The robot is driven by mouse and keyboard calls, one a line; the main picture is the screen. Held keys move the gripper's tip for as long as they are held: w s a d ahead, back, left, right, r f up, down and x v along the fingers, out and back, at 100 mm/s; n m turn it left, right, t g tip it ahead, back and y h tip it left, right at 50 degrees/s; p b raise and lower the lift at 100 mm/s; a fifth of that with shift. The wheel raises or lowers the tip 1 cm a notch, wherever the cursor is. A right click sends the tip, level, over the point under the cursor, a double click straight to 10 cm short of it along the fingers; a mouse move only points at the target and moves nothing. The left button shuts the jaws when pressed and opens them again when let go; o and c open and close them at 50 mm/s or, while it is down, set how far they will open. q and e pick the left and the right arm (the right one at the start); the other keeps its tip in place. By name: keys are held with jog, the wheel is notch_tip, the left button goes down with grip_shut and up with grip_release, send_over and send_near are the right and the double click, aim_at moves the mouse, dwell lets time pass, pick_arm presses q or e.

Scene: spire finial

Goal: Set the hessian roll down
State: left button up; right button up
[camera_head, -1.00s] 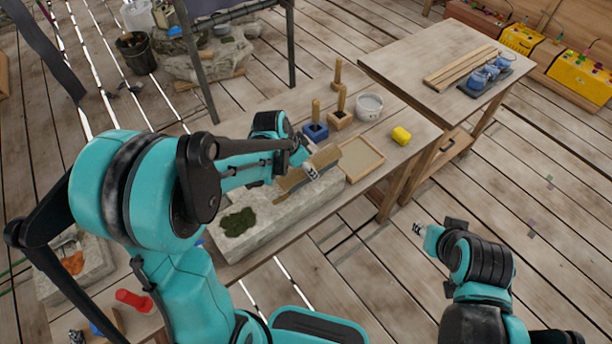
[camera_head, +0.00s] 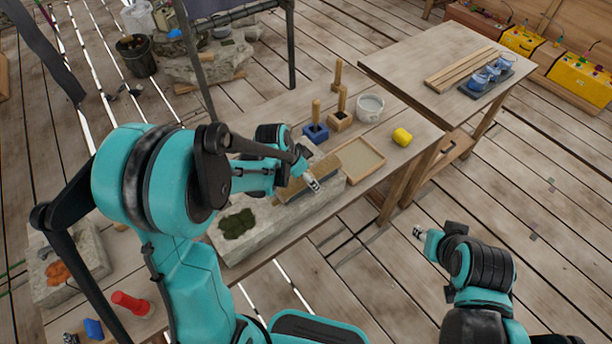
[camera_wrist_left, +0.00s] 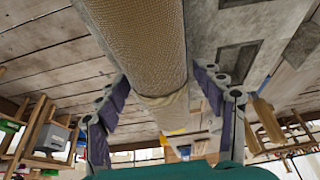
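The hessian roll (camera_head: 324,165), a tan woven cylinder, lies along the top of the pale stone block (camera_head: 262,240) in the head view. My left gripper (camera_head: 311,182) is at the roll. In the left wrist view, the roll (camera_wrist_left: 140,45) runs between the spread fingers of my left gripper (camera_wrist_left: 162,80). A narrow gap shows beside the right-hand finger; the left-hand one is very close to the roll, and contact there is unclear. The roll's underside is hidden. My right gripper (camera_head: 418,232) is away from the bench, over the floor; its fingers are too small to judge.
Dark green moss (camera_head: 238,223) lies on the block's near end. Beyond it are a shallow wooden tray (camera_head: 360,160), a yellow object (camera_head: 402,137), a white pot (camera_head: 370,106) and upright wooden-handled tools (camera_head: 316,128). A second table (camera_head: 440,60) stands at the right.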

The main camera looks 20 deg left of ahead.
pick_arm(q)
jog(key=shift+r, duration=0.25)
jog(key=p+v, duration=0.3)
jog(key=v, duration=0.8)
jog(key=shift+s+p, duration=0.1)
jog(key=shift+p, duration=0.2)
jog(key=s+r+n+t+y, duration=0.1)
jog(key=s+r+n+t, duration=0.1)
jog(key=s, duration=0.4)
jog(key=s+r+n+t+y, duration=0.1)
jog(key=s+r+n, duration=0.3)
jog(key=s, duration=0.3)
jog(key=shift+s+r+n+t+y, duration=0.15)
jog(key=shift+s+n+t+y, duration=0.2)
jog(key=shift+n, duration=0.45)
jog(key=shift+w+a, duration=0.1)
